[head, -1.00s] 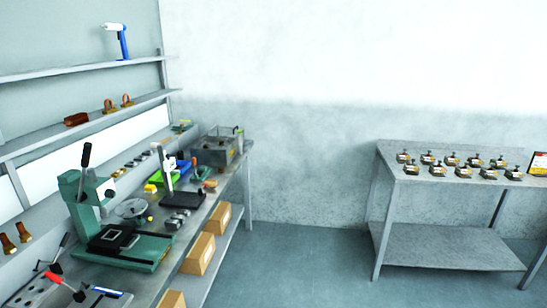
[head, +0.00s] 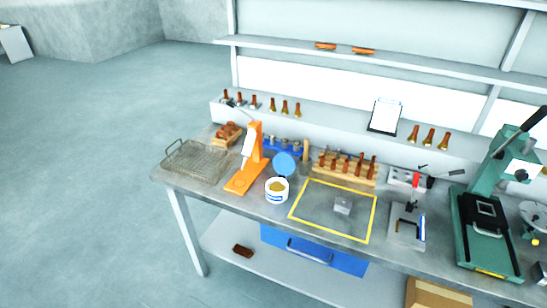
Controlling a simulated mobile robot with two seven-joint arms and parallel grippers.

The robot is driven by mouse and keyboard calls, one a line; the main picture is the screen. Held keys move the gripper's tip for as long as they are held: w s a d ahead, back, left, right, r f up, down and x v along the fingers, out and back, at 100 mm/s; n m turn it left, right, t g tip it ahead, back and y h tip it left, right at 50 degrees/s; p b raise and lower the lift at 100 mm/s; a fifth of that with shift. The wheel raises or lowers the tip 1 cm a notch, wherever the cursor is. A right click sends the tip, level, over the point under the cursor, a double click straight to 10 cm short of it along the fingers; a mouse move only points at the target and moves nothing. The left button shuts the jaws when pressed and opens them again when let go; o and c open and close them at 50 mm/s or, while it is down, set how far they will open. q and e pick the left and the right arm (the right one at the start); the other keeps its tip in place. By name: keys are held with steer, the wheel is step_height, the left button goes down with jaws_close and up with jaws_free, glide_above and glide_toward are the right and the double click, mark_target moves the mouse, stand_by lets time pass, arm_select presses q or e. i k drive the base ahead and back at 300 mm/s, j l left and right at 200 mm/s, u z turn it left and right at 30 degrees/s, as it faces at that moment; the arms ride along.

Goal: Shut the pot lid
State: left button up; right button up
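A small white pot (head: 277,191) with a yellowish-brown content stands on the grey workbench (head: 240,203) in the head view. Its round blue lid (head: 285,164) is tilted up behind the pot's rim, so the pot is open. Whether the lid is hinged to the pot is too small to tell. Neither of my grippers shows in the head view.
An orange stand (head: 245,172) is just left of the pot, and a wire basket (head: 197,161) is at the bench's left end. A wooden rack (head: 345,168) is behind. A green press (head: 487,225) stands far right.

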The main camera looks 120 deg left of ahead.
mark_target(284, 163)
steer(key=u, duration=1.8)
